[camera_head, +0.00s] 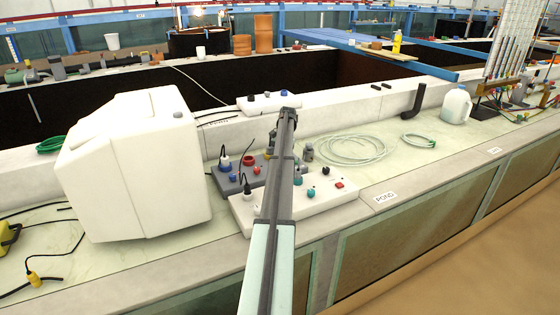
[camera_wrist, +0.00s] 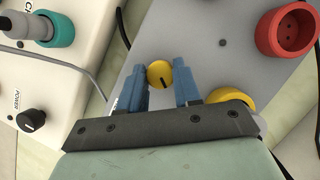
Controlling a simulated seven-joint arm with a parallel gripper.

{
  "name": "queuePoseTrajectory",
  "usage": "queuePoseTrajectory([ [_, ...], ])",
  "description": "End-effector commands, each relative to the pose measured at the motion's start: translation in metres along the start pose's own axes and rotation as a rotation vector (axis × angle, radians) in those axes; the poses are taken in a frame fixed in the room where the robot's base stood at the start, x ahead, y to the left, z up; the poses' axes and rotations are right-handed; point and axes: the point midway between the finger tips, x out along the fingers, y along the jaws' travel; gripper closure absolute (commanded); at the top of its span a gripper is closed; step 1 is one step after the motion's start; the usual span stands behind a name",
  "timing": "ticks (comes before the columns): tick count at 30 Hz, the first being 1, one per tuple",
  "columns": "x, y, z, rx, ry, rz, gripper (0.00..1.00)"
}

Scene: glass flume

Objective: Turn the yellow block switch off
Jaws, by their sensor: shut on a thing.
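In the wrist view, a round yellow knob (camera_wrist: 157,71) with a short dark line on it stands on a grey block (camera_wrist: 215,45). The line points to the lower right. My gripper (camera_wrist: 161,78) has its two blue fingers on either side of the knob and is shut on it. A yellow socket ring (camera_wrist: 229,97) is partly hidden by the right finger's mount. In the head view, the grey block (camera_head: 229,183) is partly behind my arm, and the yellow knob and my fingertips are hidden there.
A red socket (camera_wrist: 290,32) is at right on the grey block. In the head view, a large white housing (camera_head: 130,165) stands left and coiled hose (camera_head: 350,150) lies right.

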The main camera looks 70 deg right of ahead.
Motion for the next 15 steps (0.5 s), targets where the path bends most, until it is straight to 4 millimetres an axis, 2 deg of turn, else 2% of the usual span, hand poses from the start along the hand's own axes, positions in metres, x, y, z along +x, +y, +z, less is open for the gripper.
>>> queuePoseTrajectory([
  [10,-0.0004,-0.0001,-0.0004,-0.001,0.002,0.0,0.98],
  [11,-0.0004,-0.0001,-0.0004,-0.001,0.002,0.0,0.64],
  [15,-0.0003,-0.0001,-0.0003,0.0,0.001,0.0,0.51],
])
